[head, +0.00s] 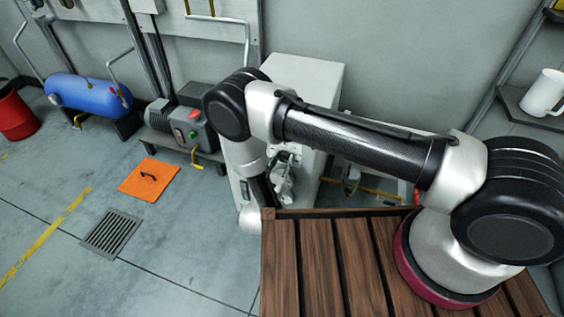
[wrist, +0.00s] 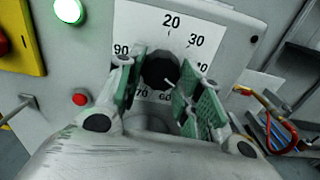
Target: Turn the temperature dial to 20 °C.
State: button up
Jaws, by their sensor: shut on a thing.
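The temperature dial is a round black knob (wrist: 160,70) on a white scale plate (wrist: 146,22) in the wrist view. The number 20 is at the top, 30 and 40 run down the right, 90 is on the left, and 70 and 60 are low. A short white mark on the knob seems to point down and right, away from 20. My gripper (wrist: 162,80) has its green pads on both sides of the knob and is shut on it. In the head view my gripper (head: 284,178) is at the white cabinet (head: 305,75), and the dial is hidden there.
A lit green lamp (wrist: 69,11) and a red button (wrist: 81,98) are left of the dial. A wooden slatted top (head: 330,265) lies below my arm. An orange floor plate (head: 150,180) is at left.

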jog(key=n, duration=0.5)
jog(key=shift+n, duration=0.4)
jog(key=n, duration=0.6)
jog(key=shift+s+d, duration=0.1)
jog(key=shift+d, duration=0.05)
jog(key=n, duration=0.6)
jog(key=shift+r+n, duration=0.15)
jog(key=shift+n, duration=0.25)
jog(key=n, duration=0.5)
jog(key=shift+o, duration=0.2)
jog(key=shift+n, duration=0.3)
jog(key=o, duration=1)
jog(key=shift+r, duration=0.1)
